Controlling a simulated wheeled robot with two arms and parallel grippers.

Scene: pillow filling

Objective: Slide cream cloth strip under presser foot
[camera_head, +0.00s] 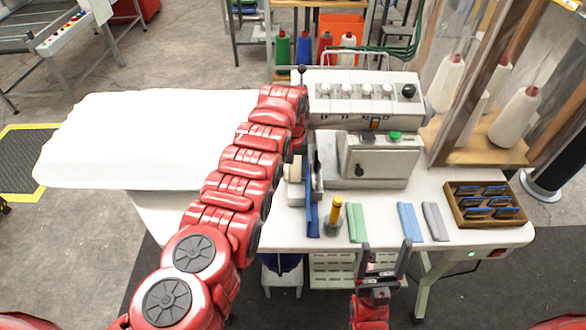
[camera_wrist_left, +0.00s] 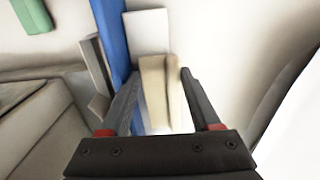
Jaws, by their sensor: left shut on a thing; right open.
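The cream cloth strip (camera_wrist_left: 153,88) is between the fingers of my left gripper (camera_wrist_left: 160,98) in the left wrist view, blurred at its near end. In the head view the cream strip (camera_head: 294,194) shows at the left side of the sewing machine (camera_head: 382,160), beside a long blue piece (camera_head: 312,208). My left arm covers much of the left gripper there. The presser foot cannot be made out clearly; a grey machine part (camera_wrist_left: 97,65) stands left of the strip. My right gripper (camera_head: 384,252) is open and empty at the table's front edge.
Green (camera_head: 357,222), light blue (camera_head: 410,222) and grey (camera_head: 435,221) strips lie on the white table (camera_head: 465,238). A yellow-topped tool (camera_head: 335,214) stands near the blue piece. A wooden tray (camera_head: 487,205) is at right. A white pillow (camera_head: 130,140) lies left.

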